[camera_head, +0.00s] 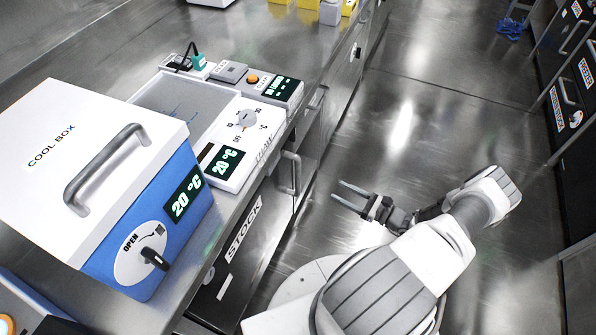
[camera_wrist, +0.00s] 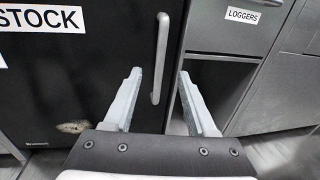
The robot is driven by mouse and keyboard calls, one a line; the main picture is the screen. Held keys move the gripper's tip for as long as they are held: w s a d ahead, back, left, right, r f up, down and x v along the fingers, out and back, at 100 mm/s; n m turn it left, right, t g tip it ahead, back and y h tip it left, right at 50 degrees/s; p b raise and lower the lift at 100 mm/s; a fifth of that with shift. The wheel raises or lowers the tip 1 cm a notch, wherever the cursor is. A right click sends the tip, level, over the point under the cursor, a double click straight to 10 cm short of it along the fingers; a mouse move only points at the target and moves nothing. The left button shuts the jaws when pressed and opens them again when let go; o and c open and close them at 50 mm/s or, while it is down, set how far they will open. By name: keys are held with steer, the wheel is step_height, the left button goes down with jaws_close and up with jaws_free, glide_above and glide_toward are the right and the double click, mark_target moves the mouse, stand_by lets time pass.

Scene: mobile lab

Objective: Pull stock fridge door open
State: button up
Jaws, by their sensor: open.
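The stock fridge is under the left bench, its black door (camera_wrist: 85,85) marked STOCK. The STOCK label (camera_head: 243,230) also shows in the head view. The upright silver door handle (camera_wrist: 160,60) is in the middle of the wrist view, and the handle (camera_head: 290,173) shows below the bench edge in the head view. My gripper (camera_head: 337,190) is open and empty, its fingers pointing at the fridge front, short of the handle. In the wrist view the handle lies between the fingertips (camera_wrist: 160,77), farther off. The door appears shut.
A blue cool box (camera_head: 150,220) and a grey thaw unit (camera_head: 235,135) stand on the bench above. A LOGGERS drawer (camera_wrist: 240,25) is right of the fridge. The floor (camera_head: 400,130) behind my arm is clear. Black freezer units (camera_head: 570,90) line the right side.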

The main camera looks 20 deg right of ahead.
mark_target(300, 171)
steer(key=b+x, duration=0.1)
steer(key=x, duration=1.6)
steer(key=shift+w+f, duration=0.15)
steer(key=shift+w, duration=0.05)
steer(key=shift+c, duration=0.4)
jaws_close()
stand_by(0.5)
